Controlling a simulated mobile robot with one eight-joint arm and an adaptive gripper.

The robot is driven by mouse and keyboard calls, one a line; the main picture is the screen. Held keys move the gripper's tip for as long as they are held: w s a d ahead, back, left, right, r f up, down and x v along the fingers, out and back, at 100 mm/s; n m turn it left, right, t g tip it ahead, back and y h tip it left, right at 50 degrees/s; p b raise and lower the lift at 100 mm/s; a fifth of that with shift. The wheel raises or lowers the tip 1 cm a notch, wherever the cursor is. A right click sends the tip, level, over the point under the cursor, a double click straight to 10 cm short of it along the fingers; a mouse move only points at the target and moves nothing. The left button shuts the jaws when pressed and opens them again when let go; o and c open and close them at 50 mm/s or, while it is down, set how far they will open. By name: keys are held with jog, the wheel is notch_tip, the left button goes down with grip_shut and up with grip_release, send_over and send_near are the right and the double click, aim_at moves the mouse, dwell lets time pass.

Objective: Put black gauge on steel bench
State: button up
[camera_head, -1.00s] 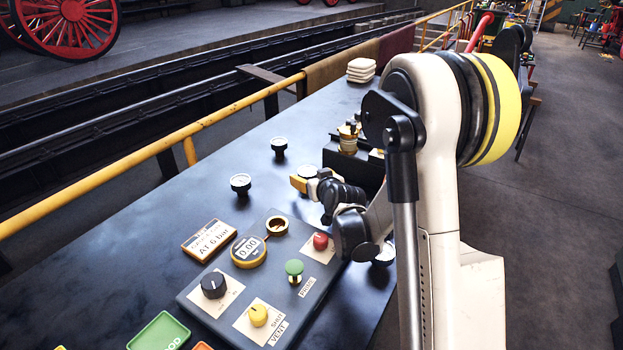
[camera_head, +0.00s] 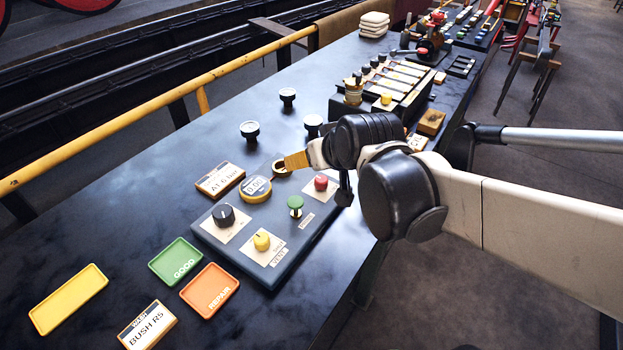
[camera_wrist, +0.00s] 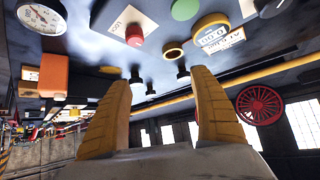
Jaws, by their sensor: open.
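Three small black gauges stand on the dark mottled bench (camera_head: 120,225): a rear gauge (camera_head: 287,96), a front-left gauge (camera_head: 249,131) and a right gauge (camera_head: 313,125). I cannot read their faces from here. My gripper (camera_head: 294,161) is over the far edge of the control panel, close to its brass ring, with the gauges beyond it. In the wrist view, which is upside down, my gripper (camera_wrist: 163,80) has its two yellow fingers spread with nothing between them. Small black gauges (camera_wrist: 183,74) show beyond the fingertips.
The control panel (camera_head: 222,240) has several knobs and a round display. Green (camera_head: 176,261), orange (camera_head: 209,290) and yellow (camera_head: 68,299) trays lie at the front left. A yellow rail (camera_head: 150,104) runs along the bench's far side.

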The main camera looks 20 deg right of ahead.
jog(key=s+a+f+g, duration=0.2)
jog(key=s, duration=1.1)
jog(key=shift+s, duration=0.35)
